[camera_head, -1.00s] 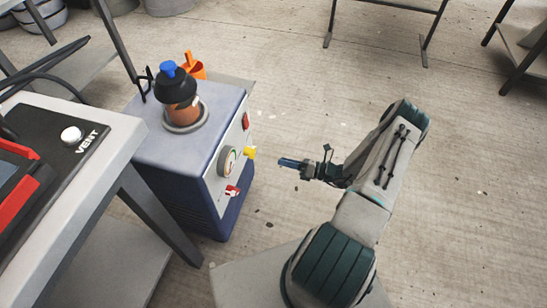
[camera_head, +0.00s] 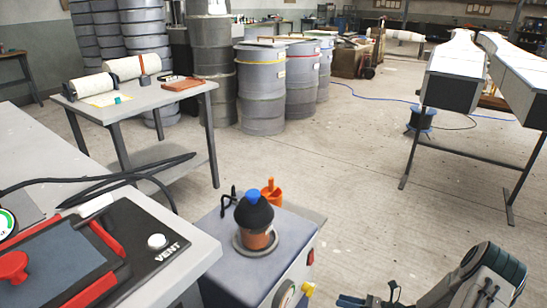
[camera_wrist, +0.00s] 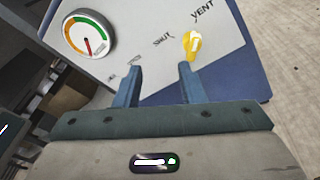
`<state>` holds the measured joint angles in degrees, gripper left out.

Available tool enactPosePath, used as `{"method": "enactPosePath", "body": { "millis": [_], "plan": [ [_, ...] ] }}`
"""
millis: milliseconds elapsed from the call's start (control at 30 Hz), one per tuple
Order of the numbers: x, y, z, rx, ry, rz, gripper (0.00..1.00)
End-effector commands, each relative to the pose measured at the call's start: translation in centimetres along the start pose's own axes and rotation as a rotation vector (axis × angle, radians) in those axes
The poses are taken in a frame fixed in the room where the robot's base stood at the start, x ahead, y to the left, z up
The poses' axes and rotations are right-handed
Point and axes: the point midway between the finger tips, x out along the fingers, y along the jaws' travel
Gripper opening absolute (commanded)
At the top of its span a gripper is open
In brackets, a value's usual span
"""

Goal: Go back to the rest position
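Beyond the fingers is the pump's pale front panel, with a round gauge (camera_wrist: 88,34) and a yellow valve handle (camera_wrist: 191,44) beside the words SHUT and VENT. The yellow handle (camera_head: 308,289) also shows in the head view. Most of my arm is cut off at the lower right.
A bench with a black VENT panel (camera_head: 150,262) stands at left. Behind it are a table with white rolls (camera_head: 90,86) and several grey drums (camera_head: 262,90). Long white moulds (camera_head: 455,72) rest on stands at right. The middle floor (camera_head: 350,180) is clear.

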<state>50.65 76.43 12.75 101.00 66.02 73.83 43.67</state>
Motion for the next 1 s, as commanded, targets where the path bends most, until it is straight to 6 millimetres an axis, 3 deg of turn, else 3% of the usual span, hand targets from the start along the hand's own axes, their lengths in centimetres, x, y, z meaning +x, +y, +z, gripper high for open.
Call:
{"method": "enactPosePath", "body": {
  "millis": [33,300,633,1000],
  "plan": [
    [0.2,2.1,2.6,-0.066,0.068,0.026,0.36],
    [1.1,10.5,10.0,-0.395,0.383,0.166,0.36],
    [1.2,21.1,17.6,-0.811,0.725,0.353,0.36],
    [-0.1,32.8,24.8,-1.288,1.057,0.571,0.36]
  ]
}}
